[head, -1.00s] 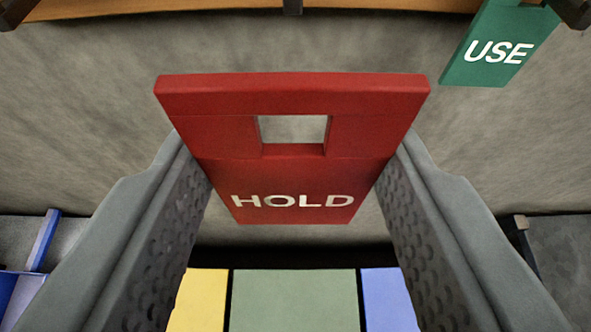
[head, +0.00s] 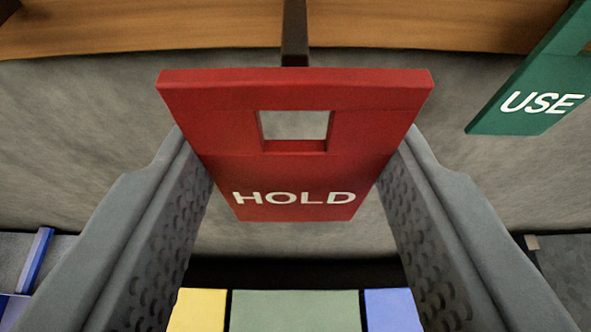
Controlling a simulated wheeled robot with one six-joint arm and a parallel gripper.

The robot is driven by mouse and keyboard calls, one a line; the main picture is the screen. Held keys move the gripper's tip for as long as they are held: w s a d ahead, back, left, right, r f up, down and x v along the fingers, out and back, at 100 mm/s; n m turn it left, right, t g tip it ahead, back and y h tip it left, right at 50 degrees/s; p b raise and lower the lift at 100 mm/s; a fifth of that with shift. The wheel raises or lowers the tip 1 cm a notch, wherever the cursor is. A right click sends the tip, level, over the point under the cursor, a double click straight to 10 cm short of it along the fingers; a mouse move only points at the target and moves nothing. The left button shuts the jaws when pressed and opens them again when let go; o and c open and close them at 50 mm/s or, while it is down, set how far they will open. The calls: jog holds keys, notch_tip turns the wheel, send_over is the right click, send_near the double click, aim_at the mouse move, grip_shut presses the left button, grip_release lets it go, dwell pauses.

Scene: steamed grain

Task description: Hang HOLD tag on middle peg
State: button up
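The red HOLD tag (head: 380,120) has a square window and white lettering, and it sits between the fingers of my gripper (head: 297,170). The two grey fingers touch its left and right edges, so the gripper is shut on it. The middle peg (head: 295,35) is a dark bar on the wooden rail, straight above the tag in the picture. The tag's top edge overlaps the lower end of the peg in the view. The window shows only grey background, with no peg through it.
A green USE tag (head: 530,105) hangs at the upper right. The wooden rail (head: 150,28) runs along the top. Yellow (head: 198,310), green (head: 295,311) and blue (head: 392,310) panels show at the bottom. A blue bar (head: 36,258) is at lower left.

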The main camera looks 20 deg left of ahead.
jog(key=shift+w+a+f, duration=0.1)
jog(key=shift+w+a, duration=0.25)
jog(key=shift+w, duration=0.5)
jog(key=shift+w+a+f, duration=0.1)
jog(key=shift+w+a, duration=0.25)
jog(key=shift+w, duration=0.45)
jog(key=shift+w+a+f, duration=0.1)
jog(key=shift+w+a, duration=0.25)
jog(key=shift+w, duration=0.5)
jog(key=shift+r, duration=0.1)
jog(key=o, duration=1)
jog(key=v, duration=1.7)
jog(key=s+d+f+m+t+h, duration=0.1)
jog(key=s+d+f, duration=0.2)
jog(key=s+f, duration=0.5)
jog(key=s+d+f+m+t+h, duration=0.2)
jog(key=s+d+f, duration=0.1)
jog(key=s+f, duration=0.5)
jog(key=s+d+f+m+t+h, duration=0.1)
jog(key=s+d+f+h, duration=0.1)
jog(key=s+f, duration=0.6)
jog(key=shift+s+d+f+m+t, duration=0.15)
jog(key=shift+d+f, duration=0.1)
jog(key=shift+f, duration=0.25)
jog(key=shift+w+d+f+m+t, duration=0.1)
jog(key=shift+d+f, duration=0.15)
jog(key=shift+f, duration=0.25)
jog(key=shift+s+d+f+m+t, duration=0.15)
jog(key=shift+d+f, duration=0.1)
jog(key=shift+f, duration=0.25)
